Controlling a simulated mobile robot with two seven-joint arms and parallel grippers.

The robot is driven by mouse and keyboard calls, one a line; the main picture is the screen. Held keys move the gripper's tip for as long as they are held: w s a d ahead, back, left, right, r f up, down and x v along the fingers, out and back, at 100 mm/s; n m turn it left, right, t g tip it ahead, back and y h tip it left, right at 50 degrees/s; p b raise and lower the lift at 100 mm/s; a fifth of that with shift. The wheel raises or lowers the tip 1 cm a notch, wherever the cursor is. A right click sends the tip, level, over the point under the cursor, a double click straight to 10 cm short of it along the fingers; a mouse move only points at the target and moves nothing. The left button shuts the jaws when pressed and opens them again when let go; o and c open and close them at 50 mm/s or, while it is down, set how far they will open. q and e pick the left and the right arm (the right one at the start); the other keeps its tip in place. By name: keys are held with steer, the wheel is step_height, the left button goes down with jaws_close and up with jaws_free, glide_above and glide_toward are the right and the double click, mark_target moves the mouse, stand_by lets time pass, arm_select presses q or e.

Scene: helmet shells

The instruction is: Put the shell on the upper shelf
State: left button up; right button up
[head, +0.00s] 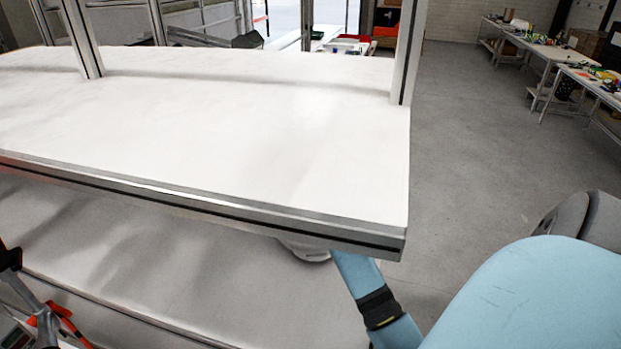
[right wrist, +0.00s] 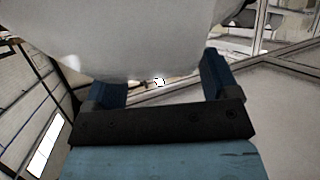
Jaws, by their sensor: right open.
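The upper shelf (head: 230,130) is a wide white board with a grey metal front edge, bare in the head view. Part of a rounded whitish shell (head: 305,250) shows just under its front edge, near the right corner; the rest is hidden by the shelf. In the right wrist view the pale shell (right wrist: 130,40) fills the top, close up. My right gripper (right wrist: 162,82) is open, its two dark blue fingers on either side of the shell's lower edge. Whether they touch it I cannot tell. In the head view the shelf hides its fingertips. My left gripper is not in view.
A lower white shelf (head: 120,255) lies beneath the upper one. Metal posts (head: 408,50) rise from the upper shelf. Dark and orange items (head: 45,320) are at the lower left. Open floor (head: 480,130) lies to the right, with cluttered tables (head: 545,50) beyond.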

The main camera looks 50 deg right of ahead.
steer(key=b+v, duration=0.1)
steer(key=v, duration=1.1)
steer(key=shift+f, duration=0.1)
